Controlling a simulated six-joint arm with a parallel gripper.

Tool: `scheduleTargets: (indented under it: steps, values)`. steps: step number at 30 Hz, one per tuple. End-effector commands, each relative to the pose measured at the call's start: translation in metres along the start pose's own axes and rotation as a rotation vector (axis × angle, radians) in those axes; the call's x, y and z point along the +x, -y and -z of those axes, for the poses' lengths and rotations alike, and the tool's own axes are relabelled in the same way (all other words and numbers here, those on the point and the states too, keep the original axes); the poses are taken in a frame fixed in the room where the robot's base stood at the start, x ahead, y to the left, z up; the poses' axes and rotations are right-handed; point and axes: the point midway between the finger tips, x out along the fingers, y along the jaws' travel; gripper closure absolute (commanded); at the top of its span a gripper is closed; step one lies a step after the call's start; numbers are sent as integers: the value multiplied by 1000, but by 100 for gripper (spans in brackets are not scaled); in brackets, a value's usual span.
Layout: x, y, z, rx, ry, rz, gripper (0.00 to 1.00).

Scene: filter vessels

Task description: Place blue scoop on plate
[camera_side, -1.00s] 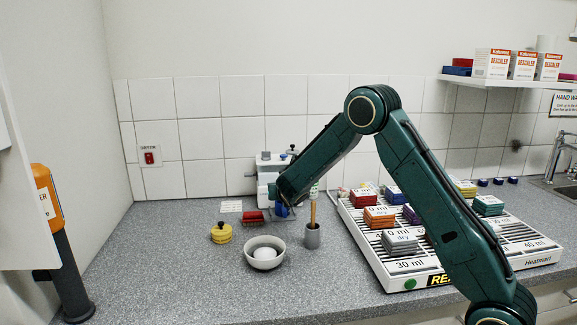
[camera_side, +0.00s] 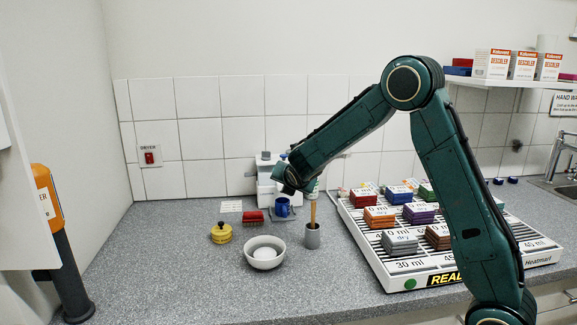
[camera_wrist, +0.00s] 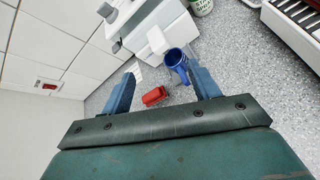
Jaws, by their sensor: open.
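The blue scoop (camera_side: 282,207), a cup shape with a handle, stands upright in front of the white machine (camera_side: 265,178). It appears to rest on a small grey plate (camera_side: 290,216); the contact is too small to see clearly. In the wrist view the blue scoop (camera_wrist: 175,59) lies ahead, between and beyond my two blue fingers. My gripper (camera_wrist: 161,72) is open and empty, apart from the scoop. In the side view my gripper (camera_side: 293,184) is above the scoop, its fingers hard to make out.
A red brush-like block (camera_side: 253,217) is left of the scoop. A rack (camera_side: 375,255) of coloured stacks is right.

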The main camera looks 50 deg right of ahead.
Motion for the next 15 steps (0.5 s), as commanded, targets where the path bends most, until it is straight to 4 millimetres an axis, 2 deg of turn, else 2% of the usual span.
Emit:
scheduleTargets:
  steps: [1, 6, 15]
  values:
    - [-15, -1, -5, 80, -21, -2, 39]
    - [-61, 2, -9, 371, -111, 18, 39]
    - [-145, 18, -6, 851, -268, 106, 39]
